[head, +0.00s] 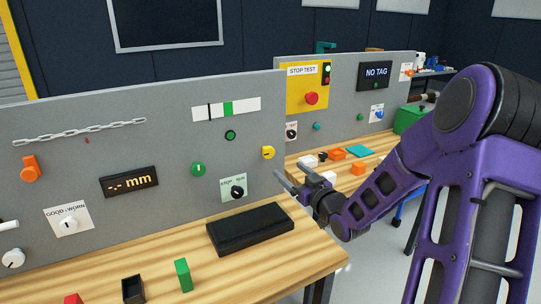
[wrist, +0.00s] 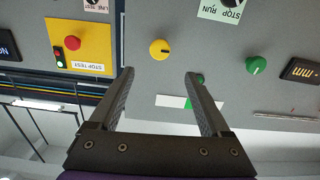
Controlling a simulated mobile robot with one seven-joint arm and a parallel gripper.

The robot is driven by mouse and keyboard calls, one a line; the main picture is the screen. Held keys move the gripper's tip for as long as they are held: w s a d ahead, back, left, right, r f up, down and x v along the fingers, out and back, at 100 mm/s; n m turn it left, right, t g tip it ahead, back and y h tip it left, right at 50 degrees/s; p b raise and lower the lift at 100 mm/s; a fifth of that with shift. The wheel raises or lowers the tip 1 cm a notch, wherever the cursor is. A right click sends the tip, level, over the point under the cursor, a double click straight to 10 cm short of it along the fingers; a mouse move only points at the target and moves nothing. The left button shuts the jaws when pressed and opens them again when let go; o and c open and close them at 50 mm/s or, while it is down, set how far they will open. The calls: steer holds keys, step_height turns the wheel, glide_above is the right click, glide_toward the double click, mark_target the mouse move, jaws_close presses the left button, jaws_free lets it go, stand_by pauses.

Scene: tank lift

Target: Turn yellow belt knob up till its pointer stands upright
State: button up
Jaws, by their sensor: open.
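The yellow knob (head: 268,153) is on the grey panel near its right edge, above and right of the STOP/RUN switch. In the wrist view the yellow knob (wrist: 159,48) lies beyond the fingertips, roughly centred between them. A small dark mark shows on its face, too small to read its direction surely. My gripper (head: 290,172) is open and empty, in front of the panel, a little right of and below the knob in the head view. Both fingers of my gripper (wrist: 159,75) show in the wrist view, apart from the knob, which looks upside down there.
The STOP/RUN switch (head: 238,191) and a green knob (head: 198,169) are left of the yellow knob. A black box (head: 249,229) lies on the wooden bench below. A second panel with a red button (head: 311,98) stands behind to the right.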

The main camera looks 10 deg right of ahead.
mark_target(270, 153)
steer(key=x, duration=1.2)
steer(key=shift+w, duration=0.1)
jaws_close()
